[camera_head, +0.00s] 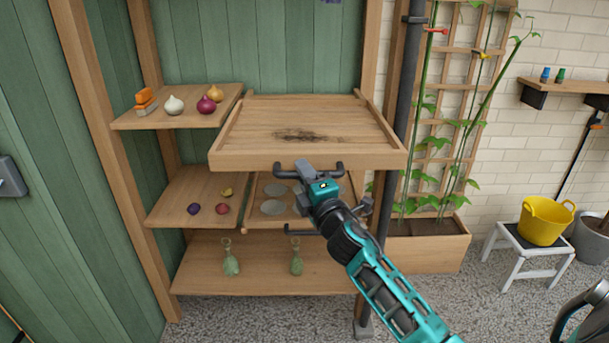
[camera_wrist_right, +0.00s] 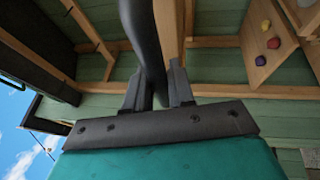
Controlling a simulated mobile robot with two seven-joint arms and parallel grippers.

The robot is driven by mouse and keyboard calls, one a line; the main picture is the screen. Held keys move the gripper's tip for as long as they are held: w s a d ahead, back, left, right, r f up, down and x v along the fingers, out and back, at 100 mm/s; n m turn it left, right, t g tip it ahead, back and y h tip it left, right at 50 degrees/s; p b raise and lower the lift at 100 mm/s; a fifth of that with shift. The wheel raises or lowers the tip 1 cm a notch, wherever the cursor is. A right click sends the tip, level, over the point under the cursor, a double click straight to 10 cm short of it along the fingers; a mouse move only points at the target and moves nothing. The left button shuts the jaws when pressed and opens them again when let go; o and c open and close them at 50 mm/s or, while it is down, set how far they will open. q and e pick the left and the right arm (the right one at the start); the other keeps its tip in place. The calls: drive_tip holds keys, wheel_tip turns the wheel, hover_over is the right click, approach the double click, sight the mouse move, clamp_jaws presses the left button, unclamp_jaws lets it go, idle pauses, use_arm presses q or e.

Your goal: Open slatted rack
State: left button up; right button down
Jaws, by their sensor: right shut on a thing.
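The upper wooden rack (camera_head: 307,159) has a planked top with a dark soil-like smear, and it juts out in front of the shelves beside it. A dark bar handle (camera_head: 335,168) runs along its front. My right gripper (camera_head: 304,172) is at this handle, shut on it. In the right wrist view the dark handle (camera_wrist_right: 146,45) passes between the two fingers (camera_wrist_right: 158,92). A lower rack (camera_head: 258,193) with round pale discs and its own dark handle (camera_head: 301,231) lies beneath, partly hidden by my right arm.
Side shelves hold bulbs (camera_head: 173,105) and small coloured items (camera_head: 222,208). Two green bottle-like objects (camera_head: 231,263) stand on the bottom shelf (camera_head: 265,280). A dark pole (camera_head: 400,110) and wooden planter (camera_head: 430,250) stand close on the right. A yellow tub (camera_head: 544,222) sits on a stool.

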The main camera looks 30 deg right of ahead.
drive_tip(key=c, duration=1.1)
unclamp_jaws()
drive_tip(key=shift+o, duration=0.2)
drive_tip(key=b+v, duration=0.1)
drive_tip(key=v, duration=1.2)
drive_tip(key=shift+b, duration=0.3)
drive_tip(key=s+a+f+m+g+y, duration=0.1)
drive_tip(key=s+a+f+m+g, duration=0.2)
drive_tip(key=f, duration=0.5)
drive_tip(key=s+a+f+m+g+y, duration=0.2)
drive_tip(key=s+a+f+m, duration=0.4)
drive_tip(key=f, duration=0.3)
drive_tip(key=s+a+f+m+g+y, duration=0.2)
drive_tip(key=s+a+f+m+g, duration=0.2)
drive_tip(key=f, duration=0.4)
drive_tip(key=shift+s+a+f+m, duration=0.25)
drive_tip(key=shift+s+a+m, duration=0.05)
drive_tip(key=shift+a+m, duration=0.5)
